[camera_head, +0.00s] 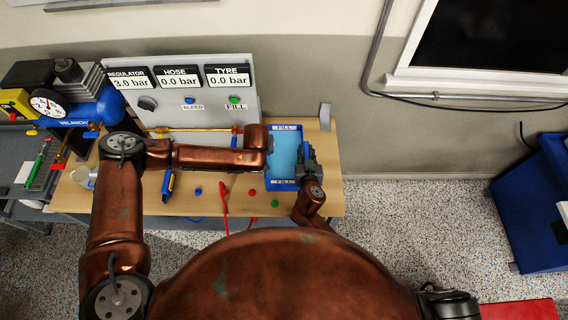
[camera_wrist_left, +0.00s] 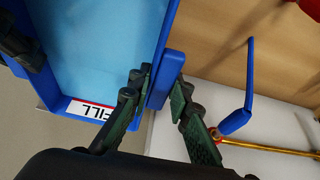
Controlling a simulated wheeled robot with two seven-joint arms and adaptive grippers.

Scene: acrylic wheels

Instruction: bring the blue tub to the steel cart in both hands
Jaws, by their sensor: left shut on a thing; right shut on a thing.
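The blue tub (camera_head: 283,184) is a rectangular bin with a pale blue inside and FILL labels at its ends. It is at the right part of the wooden bench; I cannot tell whether it touches the bench top. My left gripper (camera_wrist_left: 160,92) is shut on the tub's blue side grip in the left wrist view; in the head view my arm hides its fingers. My right gripper (camera_head: 307,162) is shut on the tub's right side. A grey metal cart (camera_head: 18,200), perhaps the steel cart, stands at the far left, partly cut off.
The wooden bench (camera_head: 235,203) holds a gauge panel (camera_head: 185,80), a red hose (camera_head: 224,203), a blue-handled tool (camera_head: 168,184) and small coloured caps. A blue compressor (camera_head: 85,108) stands at left. A blue cabinet (camera_head: 535,210) is at right. Speckled floor between bench and cabinet is clear.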

